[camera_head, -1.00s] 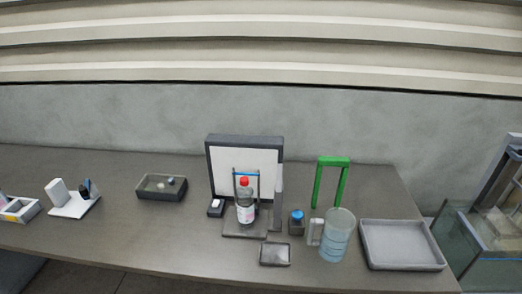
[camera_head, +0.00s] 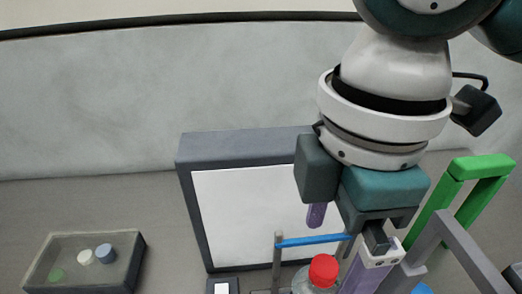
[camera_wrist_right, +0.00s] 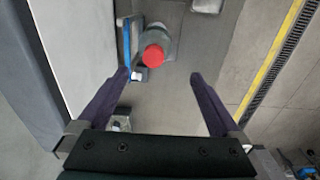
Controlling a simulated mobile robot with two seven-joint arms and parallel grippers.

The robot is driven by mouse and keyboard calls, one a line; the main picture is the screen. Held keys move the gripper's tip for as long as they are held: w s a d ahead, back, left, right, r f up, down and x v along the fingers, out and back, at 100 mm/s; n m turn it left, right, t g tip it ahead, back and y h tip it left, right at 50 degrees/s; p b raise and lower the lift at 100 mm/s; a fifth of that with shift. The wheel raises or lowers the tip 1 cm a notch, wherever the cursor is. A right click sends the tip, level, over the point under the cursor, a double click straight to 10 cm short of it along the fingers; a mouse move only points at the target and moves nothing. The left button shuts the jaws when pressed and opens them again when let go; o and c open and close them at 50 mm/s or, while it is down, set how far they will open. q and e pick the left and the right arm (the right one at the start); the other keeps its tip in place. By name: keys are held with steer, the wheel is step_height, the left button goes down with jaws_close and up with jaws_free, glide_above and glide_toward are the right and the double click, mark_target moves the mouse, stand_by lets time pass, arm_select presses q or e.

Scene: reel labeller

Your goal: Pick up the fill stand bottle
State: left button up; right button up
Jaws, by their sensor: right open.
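The fill stand bottle is clear with a red cap (camera_head: 322,272). In the head view only its top shows at the lower edge. In the right wrist view its cap (camera_wrist_right: 153,56) and clear body (camera_wrist_right: 157,38) lie just beyond my fingertips, left of the middle of the gap. My right gripper (camera_head: 342,242) is open and empty, with its purple fingers near the bottle top; it also shows in the right wrist view (camera_wrist_right: 158,76). The stand's blue bar (camera_head: 312,240) runs close beside the bottle. My left gripper is not in view.
A white panel in a dark frame (camera_head: 185,185) stands behind the bottle. A green frame (camera_head: 430,205) and a grey bar (camera_head: 465,255) stand right of my gripper. A shallow dark tray (camera_head: 125,270) with small caps lies at the left.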

mark_target(322, 270)
steer(key=f, duration=0.4)
steer(key=shift+w+d+f, duration=0.2)
steer(key=shift+w, duration=0.1)
steer(key=f, duration=0.6)
steer(key=shift+w+d, duration=0.25)
steer(key=shift+r+p, duration=0.1)
steer(key=shift+p, duration=0.2)
jaws_close()
